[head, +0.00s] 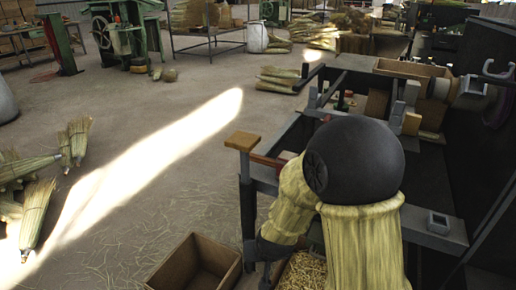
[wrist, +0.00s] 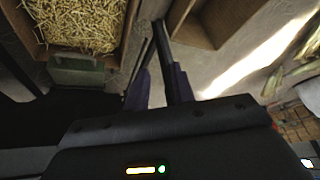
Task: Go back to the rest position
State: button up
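My gripper (wrist: 155,35) points down in the wrist view. Its two dark, slim fingers have a gap between them with floor showing through, and nothing is held. In the head view my gripper (head: 266,268) hangs low beside the workbench's left edge, between two boxes; its fingertips are not clear there. My arm is bent, with its dark round elbow high in front of the bench.
A straw-filled box (wrist: 128,38) lies left of the fingers in the wrist view. An empty brown box (head: 215,250) stands on the floor. The dark workbench (head: 247,205) is close at right. Brooms (head: 38,212) lie at left; the middle floor is open.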

jog(key=s+d+r+m+g+h, duration=0.1)
jog(key=s+d+r, duration=0.35)
jog(key=d, duration=0.25)
jog(key=s+d+r+g, duration=0.2)
jog(key=s+d+r, duration=0.1)
jog(key=s+d, duration=0.4)
notch_tip(320, 180, up, 38)
jog(key=w+p, duration=0.1)
jog(key=p, duration=3.7)
jog(key=shift+w, duration=0.15)
jog(key=shift+r, duration=0.1)
jog(key=shift+d, duration=0.2)
